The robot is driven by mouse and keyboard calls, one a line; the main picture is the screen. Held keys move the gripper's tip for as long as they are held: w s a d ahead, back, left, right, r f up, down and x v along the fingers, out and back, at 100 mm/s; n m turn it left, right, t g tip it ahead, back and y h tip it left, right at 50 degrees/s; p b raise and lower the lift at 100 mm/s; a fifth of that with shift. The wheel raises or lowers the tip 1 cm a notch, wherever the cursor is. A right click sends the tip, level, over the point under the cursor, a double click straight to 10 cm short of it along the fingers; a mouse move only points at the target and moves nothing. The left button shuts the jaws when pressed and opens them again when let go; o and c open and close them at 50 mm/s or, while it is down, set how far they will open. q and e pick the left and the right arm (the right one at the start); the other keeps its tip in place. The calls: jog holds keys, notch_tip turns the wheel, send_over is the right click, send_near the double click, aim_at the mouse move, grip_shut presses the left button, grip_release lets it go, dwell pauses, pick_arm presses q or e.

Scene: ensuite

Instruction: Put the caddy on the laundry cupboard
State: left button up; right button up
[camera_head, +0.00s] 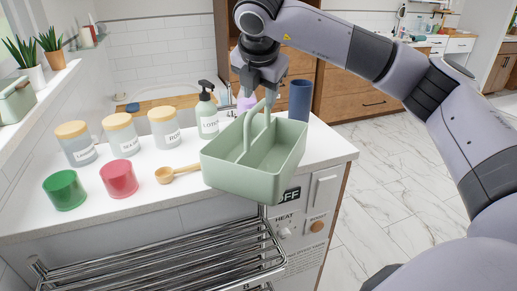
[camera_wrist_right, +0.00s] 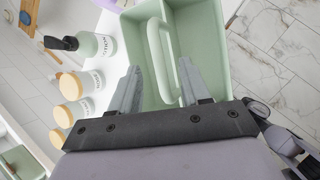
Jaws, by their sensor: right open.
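The caddy (camera_head: 290,160) is a pale green open box with a divider and a looped handle. In the head view it is at the front right of the white counter (camera_head: 140,197), overlapping its front edge; I cannot tell whether it rests there. My right gripper (camera_head: 260,88) is above it, jaws open, with its fingers reaching down by the handle. In the right wrist view, the caddy (camera_wrist_right: 208,45) lies beyond the open fingers (camera_wrist_right: 160,90), and the handle shows between them. No label tells me which unit is the laundry cupboard. My left gripper is out of view.
A lotion bottle (camera_head: 207,112) and blue cup (camera_head: 300,100) stand close behind the caddy. Several lidded jars, a green cup (camera_head: 64,190), a red cup (camera_head: 119,179) and a wooden scoop (camera_head: 177,173) are left. A chrome rack (camera_head: 165,260) is in front. Marble floor is clear on the right.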

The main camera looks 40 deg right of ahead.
aim_at(258, 105)
jog(key=p+x, duration=0.1)
jog(key=x, duration=0.6)
jog(key=shift+a+p, duration=0.15)
jog(key=shift+p, duration=0.25)
jog(key=shift+c, duration=0.4)
grip_shut()
dwell(0.6)
